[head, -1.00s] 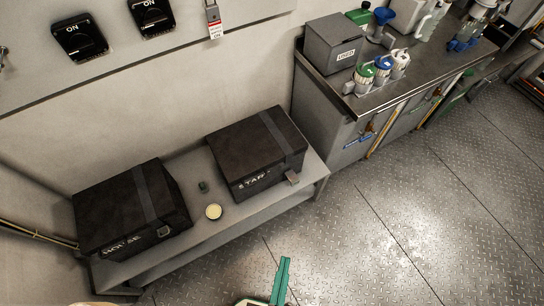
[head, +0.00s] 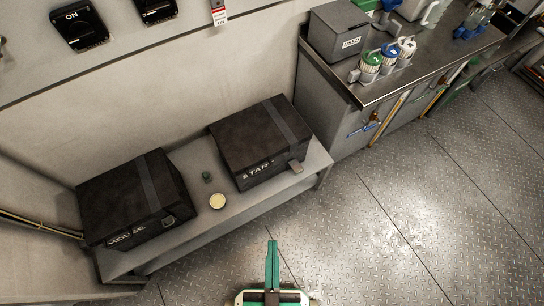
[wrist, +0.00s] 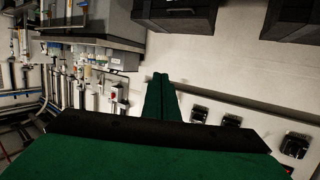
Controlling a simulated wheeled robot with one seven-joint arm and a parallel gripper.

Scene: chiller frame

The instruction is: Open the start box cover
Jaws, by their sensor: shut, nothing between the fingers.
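The start box (head: 262,148) is a black box with a dark strap band over its top and white lettering on its front, partly cut off. It sits on the right part of a low grey shelf, and its cover looks shut. A small grey tab (head: 296,167) sticks out at its front right. My gripper (head: 272,243) has green fingers closed together with nothing between them. It is in front of the shelf, apart from the box. In the wrist view my shut fingers (wrist: 160,80) point at the wall, and the start box (wrist: 176,16) appears upside down at the top.
A similar black box marked HOUSE (head: 135,200) stands on the shelf's left. A steel counter (head: 400,75) stands at the right. The plated floor (head: 400,225) is clear.

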